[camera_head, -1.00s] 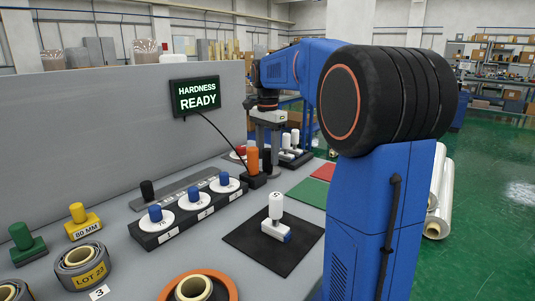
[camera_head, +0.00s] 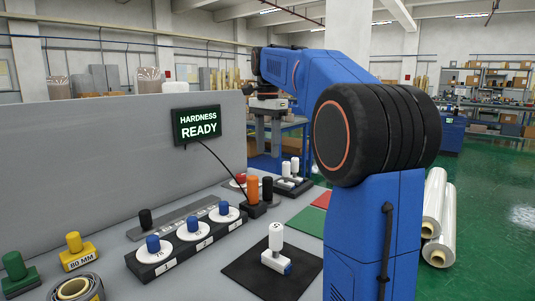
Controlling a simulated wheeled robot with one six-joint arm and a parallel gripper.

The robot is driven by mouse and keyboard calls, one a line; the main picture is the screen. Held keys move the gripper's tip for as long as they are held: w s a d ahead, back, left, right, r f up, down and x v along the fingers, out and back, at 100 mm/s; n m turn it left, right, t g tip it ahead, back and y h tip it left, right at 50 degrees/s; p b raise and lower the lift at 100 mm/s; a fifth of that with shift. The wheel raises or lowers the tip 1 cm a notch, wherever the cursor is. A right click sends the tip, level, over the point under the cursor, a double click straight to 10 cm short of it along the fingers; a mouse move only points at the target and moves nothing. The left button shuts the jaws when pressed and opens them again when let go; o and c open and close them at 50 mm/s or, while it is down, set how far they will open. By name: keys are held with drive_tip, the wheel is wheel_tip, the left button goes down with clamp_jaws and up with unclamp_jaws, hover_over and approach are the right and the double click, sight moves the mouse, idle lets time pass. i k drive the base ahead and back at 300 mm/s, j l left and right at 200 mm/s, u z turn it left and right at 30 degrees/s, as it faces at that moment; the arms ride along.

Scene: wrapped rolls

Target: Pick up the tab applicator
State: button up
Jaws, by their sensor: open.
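A tool with a white upright handle and a low white base (camera_head: 276,252) stands on a black mat (camera_head: 248,283). Two similar white-handled pieces (camera_head: 290,168) stand close together on a dark holder (camera_head: 287,187) farther back. No label readable here tells which is the tab applicator. My gripper (camera_head: 268,152) is open and empty, fingers pointing down. It hangs in the air above the back of the table, near the white-handled pair in the picture; its exact distance from them is unclear.
Orange-capped (camera_head: 252,188) and black posts stand below my gripper. A black block (camera_head: 185,246) with blue-knobbed white discs, a green-handled stamp (camera_head: 17,272) and a yellow one (camera_head: 76,252) are at left.

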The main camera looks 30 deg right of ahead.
sight(271, 257)
drive_tip(key=k, duration=1)
